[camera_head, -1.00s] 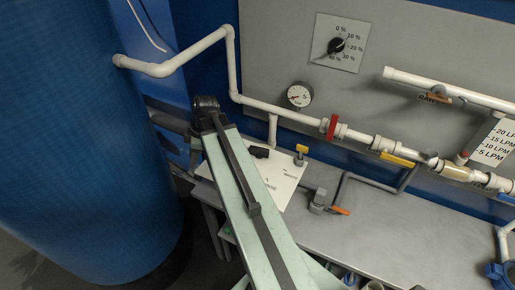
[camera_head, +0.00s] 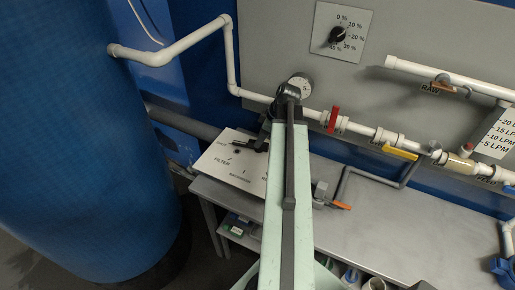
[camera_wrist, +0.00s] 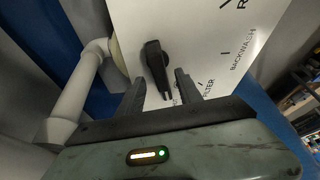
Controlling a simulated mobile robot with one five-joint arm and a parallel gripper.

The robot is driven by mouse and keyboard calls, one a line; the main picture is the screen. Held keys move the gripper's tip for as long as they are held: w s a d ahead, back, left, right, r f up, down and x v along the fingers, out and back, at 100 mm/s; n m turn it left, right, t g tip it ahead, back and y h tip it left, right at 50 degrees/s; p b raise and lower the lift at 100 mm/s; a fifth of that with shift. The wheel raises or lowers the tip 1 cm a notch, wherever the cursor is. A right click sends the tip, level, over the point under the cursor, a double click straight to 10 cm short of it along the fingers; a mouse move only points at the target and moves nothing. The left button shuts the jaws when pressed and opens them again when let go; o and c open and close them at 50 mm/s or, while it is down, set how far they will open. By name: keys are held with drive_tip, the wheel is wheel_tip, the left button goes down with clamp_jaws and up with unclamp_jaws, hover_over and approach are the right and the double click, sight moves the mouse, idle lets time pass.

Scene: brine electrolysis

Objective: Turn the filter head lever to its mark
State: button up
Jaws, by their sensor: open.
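The filter head lever (camera_wrist: 154,58) is a black handle on a white label plate (camera_wrist: 205,25). In the wrist view its narrow end points down toward my gripper (camera_wrist: 160,77). My gripper is open, with one finger on each side of that end; I see no clear grip on it. The words FILTER and BACKWASH show on the plate, and another label beside the right finger is partly hidden. In the head view the plate (camera_head: 218,160) lies left of my arm, and the lever (camera_head: 256,146) shows as a small dark shape beside the arm.
A large blue tank (camera_head: 85,130) stands at the left. A white pipe with a red-handled valve (camera_head: 333,119) and a yellow-handled valve (camera_head: 400,152) runs along the grey panel. An orange-handled valve (camera_head: 341,205) sits on the bench. The bench top (camera_head: 400,230) has clear room at the right.

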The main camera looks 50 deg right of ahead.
sight(250, 143)
drive_tip(key=b+x, duration=0.2)
drive_tip(key=x, duration=0.2)
drive_tip(key=shift+s, duration=0.1)
drive_tip(key=shift+r, duration=0.2)
clamp_jaws()
idle(1.0)
